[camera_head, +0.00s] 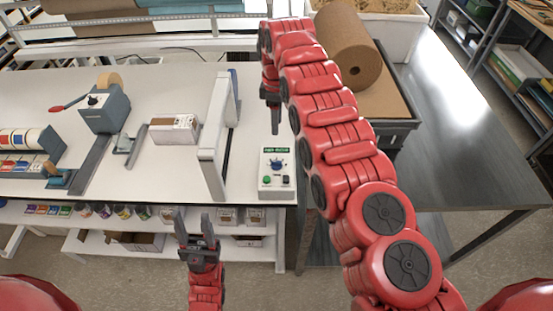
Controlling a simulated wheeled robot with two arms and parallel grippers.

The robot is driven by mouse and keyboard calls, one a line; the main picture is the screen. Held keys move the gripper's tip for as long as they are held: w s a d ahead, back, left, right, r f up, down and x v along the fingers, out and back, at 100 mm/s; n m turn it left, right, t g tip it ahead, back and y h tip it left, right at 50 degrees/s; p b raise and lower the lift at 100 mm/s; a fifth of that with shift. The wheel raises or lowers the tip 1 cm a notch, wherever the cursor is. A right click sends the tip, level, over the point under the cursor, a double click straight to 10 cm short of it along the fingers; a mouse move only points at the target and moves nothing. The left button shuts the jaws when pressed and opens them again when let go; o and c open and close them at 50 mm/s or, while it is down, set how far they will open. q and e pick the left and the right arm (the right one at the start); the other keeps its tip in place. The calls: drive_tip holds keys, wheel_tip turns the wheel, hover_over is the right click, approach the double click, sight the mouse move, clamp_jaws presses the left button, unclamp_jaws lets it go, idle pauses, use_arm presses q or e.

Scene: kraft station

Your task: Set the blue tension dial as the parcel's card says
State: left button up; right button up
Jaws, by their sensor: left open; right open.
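The blue tension dial (277,166) sits on a small white control box (264,188) near the table's front right edge. The box has a green label on top, a green button and a dark switch. The dial's setting is too small to read. A brown parcel (175,129) lies in the middle of the table; no card on it can be read. My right gripper (275,130) is open and empty, pointing down over the table behind the dial, apart from it. My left gripper (193,220) is open and empty, in front of the table's edge.
A white upright frame (215,140) stands between parcel and control box. A grey tape dispenser (105,109) and a rack of coloured rolls (27,144) are at left. A shelf with small boxes lies under the table.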

drive_tip(key=b, duration=1.2)
hover_over(277, 161)
wheel_tip(277, 161, down, 12)
drive_tip(key=shift+a+r, duration=0.1)
wheel_tip(277, 161, down, 3)
drive_tip(key=shift+r, duration=0.2)
drive_tip(key=shift+f+p, duration=0.9)
drive_tip(key=shift+p, duration=0.15)
drive_tip(key=shift+f, duration=0.35)
clamp_jaws()
